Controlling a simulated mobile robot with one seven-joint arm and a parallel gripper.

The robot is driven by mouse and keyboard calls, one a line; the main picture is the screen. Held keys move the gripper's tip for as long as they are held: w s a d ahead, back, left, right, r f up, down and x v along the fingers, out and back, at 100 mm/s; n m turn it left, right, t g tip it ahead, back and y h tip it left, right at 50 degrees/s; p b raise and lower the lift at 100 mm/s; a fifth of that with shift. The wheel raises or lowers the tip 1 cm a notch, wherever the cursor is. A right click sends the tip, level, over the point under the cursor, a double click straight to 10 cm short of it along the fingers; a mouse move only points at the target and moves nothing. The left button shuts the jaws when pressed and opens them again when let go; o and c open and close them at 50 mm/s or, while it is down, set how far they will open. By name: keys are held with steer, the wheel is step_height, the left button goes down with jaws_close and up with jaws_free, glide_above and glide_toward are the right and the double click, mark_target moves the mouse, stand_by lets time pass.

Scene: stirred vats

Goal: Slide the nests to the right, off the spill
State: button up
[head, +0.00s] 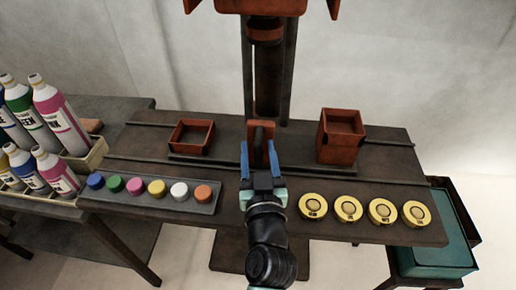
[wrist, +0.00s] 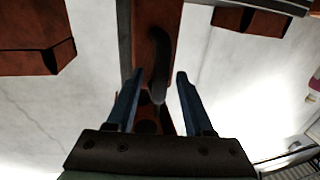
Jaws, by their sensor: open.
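My gripper (head: 258,158) has blue fingers and stands over the middle of the dark bench. In the wrist view my gripper (wrist: 159,78) is open, its fingers apart on either side of a dark curved handle (wrist: 158,52) on a red-brown upright part. I cannot tell whether the fingers touch it. Nothing in either view is plainly a nest or a spill. A small open red-brown box (head: 191,136) stands left of my gripper, and a taller red-brown box (head: 340,137) stands right of it.
A grey strip (head: 150,195) with several coloured caps lies at front left. Several yellow round discs (head: 348,209) line the front right edge. Paint bottles (head: 58,112) stand in a crate at far left. A teal bin (head: 435,250) is beyond the bench's right end.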

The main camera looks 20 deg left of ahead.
steer(key=shift+w, duration=0.1)
jaws_close()
stand_by(1.4)
